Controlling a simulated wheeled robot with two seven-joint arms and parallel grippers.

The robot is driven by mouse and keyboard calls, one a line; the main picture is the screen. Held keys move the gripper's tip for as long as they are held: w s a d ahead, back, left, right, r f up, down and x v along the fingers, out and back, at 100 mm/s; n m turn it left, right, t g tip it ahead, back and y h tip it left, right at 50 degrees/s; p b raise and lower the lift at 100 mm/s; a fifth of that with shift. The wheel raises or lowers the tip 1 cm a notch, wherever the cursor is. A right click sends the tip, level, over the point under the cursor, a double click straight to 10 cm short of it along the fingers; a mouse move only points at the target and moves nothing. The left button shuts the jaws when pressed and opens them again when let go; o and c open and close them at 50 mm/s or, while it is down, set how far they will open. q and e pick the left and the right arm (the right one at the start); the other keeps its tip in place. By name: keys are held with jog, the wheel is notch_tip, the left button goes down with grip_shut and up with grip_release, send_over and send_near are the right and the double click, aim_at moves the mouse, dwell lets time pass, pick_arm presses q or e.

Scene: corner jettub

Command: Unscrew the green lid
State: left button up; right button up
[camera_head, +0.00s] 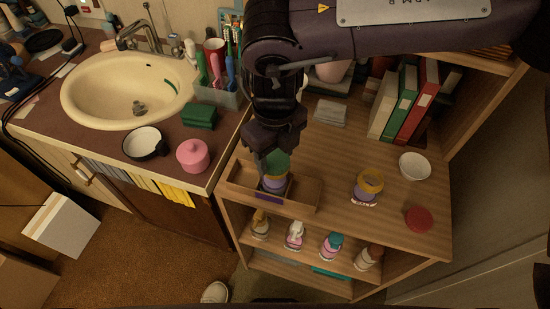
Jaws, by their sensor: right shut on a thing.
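A small jar (274,183) with a purple and yellowish body stands upright in a shallow wooden tray (305,195) on the wooden shelf top. The green lid (277,162) sits at the top of this jar, partly hidden by my gripper. My right gripper (272,157) reaches down from above and is shut on the green lid. I cannot tell whether there is a gap between lid and jar. My left gripper is not in view.
A yellow-topped jar (370,184), a white bowl (414,166) and a red lid (419,219) stand right of the tray. Binders (405,100) line the back. Several bottles stand on the shelf below.

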aim_at(276, 158)
jog(key=n+p, duration=0.1)
jog(key=n, duration=0.1)
jog(key=shift+r+n, duration=0.15)
jog(key=shift+n, duration=0.25)
jog(key=shift+c, duration=0.4)
jog(key=n, duration=0.3)
jog(key=shift+r+p, duration=1.9)
jog(key=shift+r, duration=0.15)
